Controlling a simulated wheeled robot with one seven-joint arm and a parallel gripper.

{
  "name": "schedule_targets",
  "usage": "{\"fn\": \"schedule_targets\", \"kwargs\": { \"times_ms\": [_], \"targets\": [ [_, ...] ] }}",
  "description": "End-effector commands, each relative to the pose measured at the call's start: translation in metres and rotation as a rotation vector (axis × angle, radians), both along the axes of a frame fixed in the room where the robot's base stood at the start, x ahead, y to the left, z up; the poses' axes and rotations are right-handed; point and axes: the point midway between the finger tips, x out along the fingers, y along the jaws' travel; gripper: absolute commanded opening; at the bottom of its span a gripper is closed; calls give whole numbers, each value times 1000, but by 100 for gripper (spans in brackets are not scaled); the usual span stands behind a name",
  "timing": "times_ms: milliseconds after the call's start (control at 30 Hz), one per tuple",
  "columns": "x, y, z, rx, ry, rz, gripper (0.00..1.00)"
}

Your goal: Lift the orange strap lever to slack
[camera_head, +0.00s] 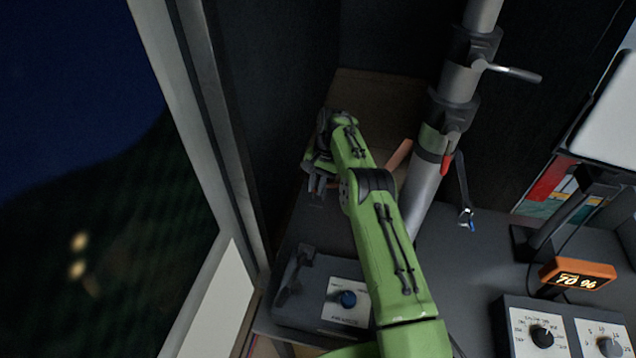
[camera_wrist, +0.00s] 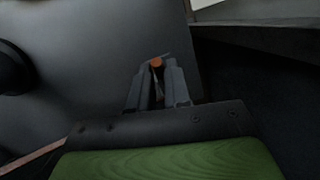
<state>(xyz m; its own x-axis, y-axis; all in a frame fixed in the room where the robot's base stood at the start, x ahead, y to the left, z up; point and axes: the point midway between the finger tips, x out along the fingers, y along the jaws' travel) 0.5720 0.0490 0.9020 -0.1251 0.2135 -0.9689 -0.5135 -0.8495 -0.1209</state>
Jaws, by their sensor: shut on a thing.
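A small orange piece (camera_wrist: 156,62) shows between the fingertips of my gripper (camera_wrist: 157,70) in the wrist view. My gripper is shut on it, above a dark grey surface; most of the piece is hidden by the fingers. I take it for the orange strap lever, but cannot see its base or whether it is raised. In the head view my gripper (camera_head: 318,184) points down beside the dark wall at the left, and the orange piece is not visible there. No strap can be made out clearly.
A brown wooden box (camera_head: 385,92) stands behind my arm, with an orange-brown strip (camera_head: 399,154) near it. A grey pole (camera_head: 424,188) with clamps rises to the right. An orange display (camera_head: 578,274) stands at the right.

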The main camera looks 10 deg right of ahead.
Motion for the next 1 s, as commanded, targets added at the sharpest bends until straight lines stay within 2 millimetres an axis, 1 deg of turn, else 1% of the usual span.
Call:
{"fn": "schedule_targets", "kwargs": {
  "times_ms": [33,367,767,800,933,1000],
  "targets": [
    [3,1,0,6,-7,-1,0],
    [-3,1,3,23,33,-2,0],
    [-3,1,4,24,37,-2,0],
    [-4,1,4,23,38,-2,23],
    [-4,0,4,24,40,-1,43],
    [-4,0,4,23,41,-2,43]
  ]
}}
